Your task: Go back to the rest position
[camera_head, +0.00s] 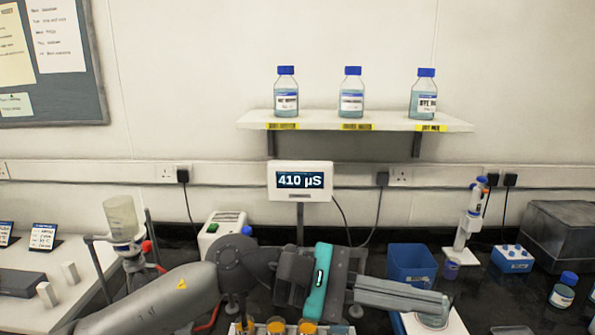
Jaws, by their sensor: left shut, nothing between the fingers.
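My left arm comes in from the lower left and reaches across the front of the bench. Its gripper (438,302) points right, just past the teal wrist band, and its fingers are shut with nothing between them. The fingertips are in front of or over a small clear vessel (432,317) on a white plate (455,325); I cannot tell whether they touch. My right gripper is not in view.
Several orange-capped vials (276,325) stand under my left arm. A display reading 410 µS (300,180) stands behind it. A blue bin (411,262), a pipette stand (468,220) and a blue rack (512,259) are to the right. Three bottles stand on a shelf (355,122).

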